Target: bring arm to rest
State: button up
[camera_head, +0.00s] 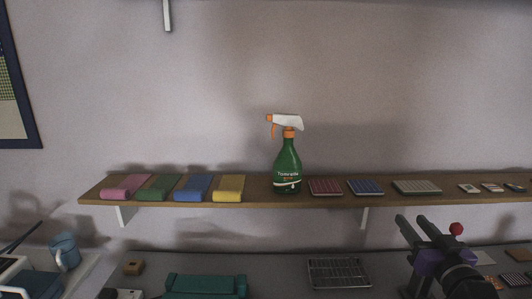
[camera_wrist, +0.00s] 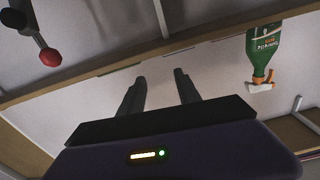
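My gripper (camera_head: 411,218) is at the lower right of the head view, in front of the wall and just below the shelf's front edge. Its two dark fingers point up and to the left. In the wrist view the fingers of my gripper (camera_wrist: 160,76) stand apart with nothing between them. The gripper is open and empty, and touches nothing that I can see. Part of my arm below it is cut off by the frame edge.
A wooden shelf (camera_head: 255,200) holds a green spray bottle (camera_head: 287,167), several folded cloths and small boxes. The bottle appears upside down in the wrist view (camera_wrist: 264,52). Below, a counter (camera_head: 270,267) bears a wire rack (camera_head: 338,273) and a teal case (camera_head: 205,284).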

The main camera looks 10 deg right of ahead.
jog(key=s+a+f+n+g+y, duration=0.1)
jog(key=s+a+f, duration=0.4)
jog(key=s, duration=0.8)
jog(key=s+a+f+n+g+y, duration=0.1)
jog(key=s+a+f, duration=0.4)
jog(key=s+a, duration=0.7)
jog(key=s+a+f+n+g+y, duration=0.1)
jog(key=s+a+f, duration=0.5)
jog(key=s, duration=0.8)
jog(key=shift+s+a+y, duration=0.4)
jog(key=shift+a+y, duration=0.2)
jog(key=shift+a, duration=0.55)
